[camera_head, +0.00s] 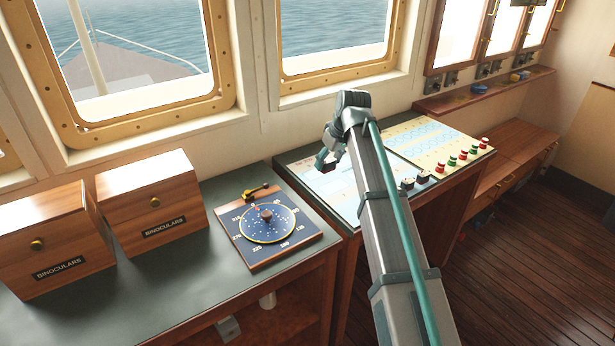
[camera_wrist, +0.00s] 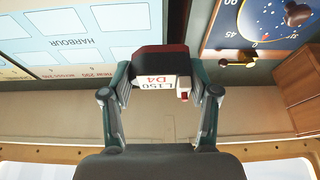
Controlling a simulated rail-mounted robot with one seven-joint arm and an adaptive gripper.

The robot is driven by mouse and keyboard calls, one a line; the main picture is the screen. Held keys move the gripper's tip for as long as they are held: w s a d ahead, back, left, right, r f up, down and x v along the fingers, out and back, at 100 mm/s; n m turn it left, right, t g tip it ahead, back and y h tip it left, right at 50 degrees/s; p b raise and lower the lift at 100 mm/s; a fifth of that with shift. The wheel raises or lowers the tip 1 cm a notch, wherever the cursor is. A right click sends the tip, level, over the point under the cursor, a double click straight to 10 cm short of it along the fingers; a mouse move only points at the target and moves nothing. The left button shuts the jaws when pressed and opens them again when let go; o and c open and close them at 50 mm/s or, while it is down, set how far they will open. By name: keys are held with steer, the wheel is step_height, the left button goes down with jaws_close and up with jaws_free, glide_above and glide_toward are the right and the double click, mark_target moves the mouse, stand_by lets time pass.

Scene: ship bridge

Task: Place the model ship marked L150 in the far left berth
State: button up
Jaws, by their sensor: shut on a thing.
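The model ship marked L150 (camera_wrist: 160,60) is held between the fingers of my gripper (camera_wrist: 160,74) in the wrist view. Its hull is dark with a red band, and its white label reads upside down as L150 and D4. In the head view my gripper (camera_head: 330,158) is above the left part of the chart desk, and the ship (camera_head: 323,164) is a small dark and red shape there. The harbour board (camera_wrist: 65,35) with light blue berth boxes shows in the wrist view. In the head view my arm hides part of the board (camera_head: 345,200).
Two dark model ships (camera_head: 407,184) stand at the board's front edge. Several red and green pieces (camera_head: 463,155) stand at the desk's right. A compass board (camera_head: 268,224) and binocular boxes (camera_head: 150,205) are on the left counter. Windows (camera_head: 335,40) rise behind.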

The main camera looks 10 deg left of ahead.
steer(key=w+a+f+p, duration=0.3)
steer(key=w+a, duration=0.1)
steer(key=w, duration=0.7)
steer(key=p, duration=0.1)
glide_toward(315, 171)
steer(key=shift+w+a+f, duration=0.4)
steer(key=shift+a+f, duration=0.1)
steer(key=shift+a, duration=0.2)
steer(key=shift+w+a+f+p, duration=0.1)
steer(key=shift+w+f+p, duration=0.3)
steer(key=shift+f, duration=0.2)
steer(key=shift+w+f+p, duration=0.15)
steer(key=shift+f+p, duration=0.2)
steer(key=shift+f, duration=1.45)
steer(key=shift+f, duration=0.15)
steer(key=o, duration=1)
